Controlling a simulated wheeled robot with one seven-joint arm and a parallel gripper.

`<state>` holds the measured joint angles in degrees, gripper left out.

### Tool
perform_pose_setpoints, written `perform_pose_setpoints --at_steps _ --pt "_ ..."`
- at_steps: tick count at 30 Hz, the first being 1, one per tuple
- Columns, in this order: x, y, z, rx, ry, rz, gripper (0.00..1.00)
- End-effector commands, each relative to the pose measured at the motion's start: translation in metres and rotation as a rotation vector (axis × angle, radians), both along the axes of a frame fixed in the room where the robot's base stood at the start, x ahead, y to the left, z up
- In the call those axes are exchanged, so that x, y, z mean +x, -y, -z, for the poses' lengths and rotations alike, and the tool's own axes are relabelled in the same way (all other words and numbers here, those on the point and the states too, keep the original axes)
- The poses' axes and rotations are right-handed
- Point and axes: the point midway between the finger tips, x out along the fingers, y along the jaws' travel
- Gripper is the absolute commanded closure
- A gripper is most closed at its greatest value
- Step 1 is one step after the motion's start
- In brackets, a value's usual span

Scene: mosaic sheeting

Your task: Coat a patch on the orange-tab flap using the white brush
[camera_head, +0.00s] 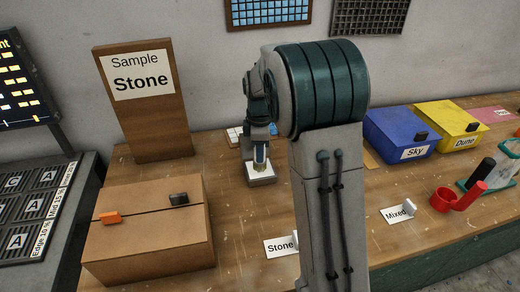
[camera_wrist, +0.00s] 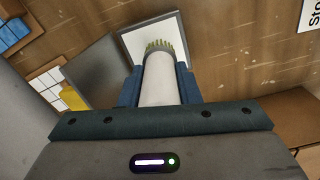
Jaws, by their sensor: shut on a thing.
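The cardboard-coloured box (camera_head: 150,245) stands at the left of the bench. Its top has two flaps, one with an orange tab (camera_head: 110,217) and one with a black tab (camera_head: 179,198). My gripper (camera_head: 260,150) is shut on the white brush (camera_wrist: 160,80), seen along its handle in the wrist view. The brush's yellow-green bristles (camera_wrist: 166,46) point down at a small white-topped block or tray (camera_wrist: 138,42), also in the head view (camera_head: 261,179). I cannot tell whether the bristles touch it.
The Sample Stone board (camera_head: 145,115) stands behind the box. A Stone card (camera_head: 281,245) lies in front. Blue Sky box (camera_head: 400,130), yellow Dune box (camera_head: 448,122), Mixed card (camera_head: 398,213) and red cup (camera_head: 442,200) are right of my arm. Tiles (camera_wrist: 50,90) lie near the gripper.

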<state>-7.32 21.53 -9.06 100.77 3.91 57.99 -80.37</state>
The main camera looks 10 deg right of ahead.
Motion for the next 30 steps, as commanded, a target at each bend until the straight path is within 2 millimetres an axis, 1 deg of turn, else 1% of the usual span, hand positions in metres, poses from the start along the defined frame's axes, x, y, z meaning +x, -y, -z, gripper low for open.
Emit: perform_pose_setpoints --at_steps 20,30 --pt "0.0000 0.0003 0.0089 0.000 0.000 0.000 0.93" --pt "-0.0001 0.0003 0.0088 0.000 0.000 0.000 0.93"
